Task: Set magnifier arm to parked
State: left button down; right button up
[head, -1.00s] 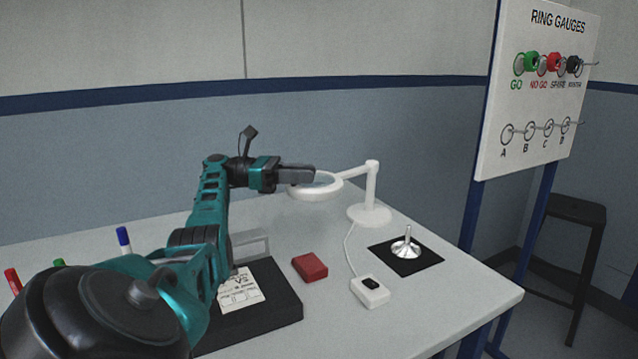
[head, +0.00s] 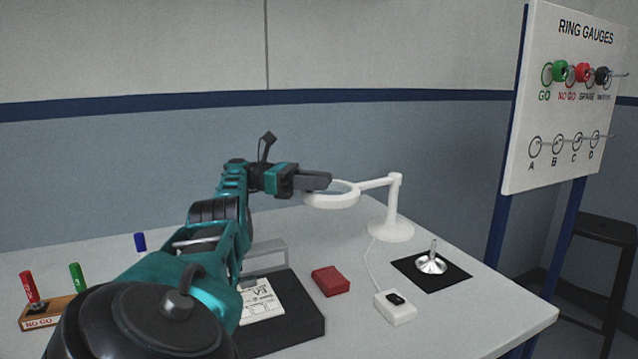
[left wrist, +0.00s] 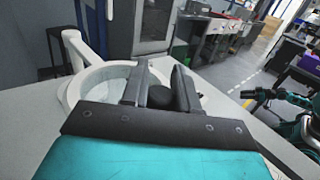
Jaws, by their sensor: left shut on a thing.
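The magnifier is white, with a ring-shaped head (head: 331,196), a jointed arm (head: 378,183) and an upright post on a round base (head: 391,230) at the table's right rear. Its head reaches left from the post, level above the table. My left gripper (head: 328,181) is at the far left side of the ring. In the left wrist view the white ring (left wrist: 72,92) lies beside and behind the two dark fingers (left wrist: 160,78), which are shut on a dark rounded piece (left wrist: 184,97) at the ring; the exact grip is partly hidden. A teal and black arm, apparently my right, shows at the picture's right edge.
A red block (head: 327,281), a white switch box (head: 395,307) with a cord, and a metal spindle (head: 432,262) on a black mat lie on the table (head: 490,318). A gauge board (head: 560,110) stands right.

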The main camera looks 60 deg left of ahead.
pick_arm(q)
jog(key=shift+r, duration=0.3)
jog(key=c, duration=1.3)
grip_release()
jog(key=shift+o, duration=1.3)
jog(key=shift+w+d, duration=0.1)
jog(key=shift+o, duration=0.7)
jog(key=shift+f, duration=0.15)
pick_arm(e)
jog(key=shift+s+f, duration=0.1)
pick_arm(q)
jog(key=shift+r, duration=0.45)
notch_tip(320, 180, up, 19)
jog(key=p, duration=0.8)
pick_arm(e)
jog(key=shift+h, duration=0.4)
jog(key=d+r, duration=0.1)
jog(key=r, duration=0.1)
jog(key=s+d+r, duration=0.1)
jog(key=d+r, duration=0.1)
jog(key=shift+s+d, duration=0.1)
jog(key=shift+s, duration=0.1)
